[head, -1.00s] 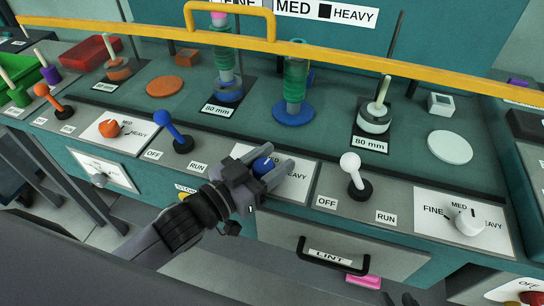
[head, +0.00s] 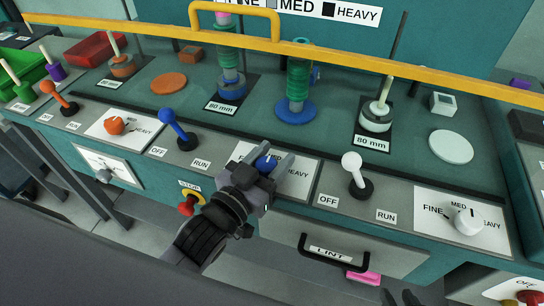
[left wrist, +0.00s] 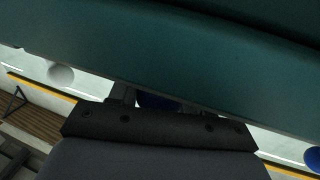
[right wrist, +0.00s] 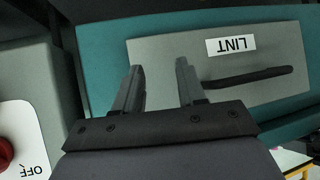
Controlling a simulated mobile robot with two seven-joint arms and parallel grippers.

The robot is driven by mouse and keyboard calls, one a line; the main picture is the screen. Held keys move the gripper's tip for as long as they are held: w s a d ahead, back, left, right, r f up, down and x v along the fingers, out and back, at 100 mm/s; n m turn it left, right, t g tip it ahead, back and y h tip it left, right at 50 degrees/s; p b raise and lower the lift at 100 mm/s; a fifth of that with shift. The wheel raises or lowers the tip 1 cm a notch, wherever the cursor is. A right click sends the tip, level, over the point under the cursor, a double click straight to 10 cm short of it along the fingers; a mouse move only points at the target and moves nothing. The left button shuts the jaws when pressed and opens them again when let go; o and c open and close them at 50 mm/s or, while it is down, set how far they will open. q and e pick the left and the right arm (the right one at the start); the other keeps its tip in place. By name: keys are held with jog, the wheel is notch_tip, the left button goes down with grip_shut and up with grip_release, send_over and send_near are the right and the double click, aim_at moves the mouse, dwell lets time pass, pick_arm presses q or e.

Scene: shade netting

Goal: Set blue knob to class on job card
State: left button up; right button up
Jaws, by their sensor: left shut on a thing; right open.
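The blue knob (head: 265,162) sits on a white dial plate (head: 302,182) at the middle of the machine front. My left gripper (head: 268,163) has its fingers around the knob and is shut on it. The fingers hide part of the plate; only "HEAVY" reads clearly, and I cannot tell the knob's setting. In the left wrist view a sliver of blue (left wrist: 155,101) shows between the fingers. My right gripper (right wrist: 160,66) is open and empty in front of the LINT drawer (right wrist: 280,48). A sign (head: 310,8) at the top reads MED and HEAVY. I cannot identify a job card.
A blue lever (head: 168,117) stands left of the knob and a white lever (head: 353,162) right of it. A yellow rail (head: 370,68) crosses above the panel. A red stop button (head: 187,208) and the drawer handle (head: 330,262) lie below.

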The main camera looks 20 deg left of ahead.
pick_arm(q)
jog(key=o, duration=1)
jog(key=shift+s, duration=0.1)
jog(key=shift+v, duration=3.45)
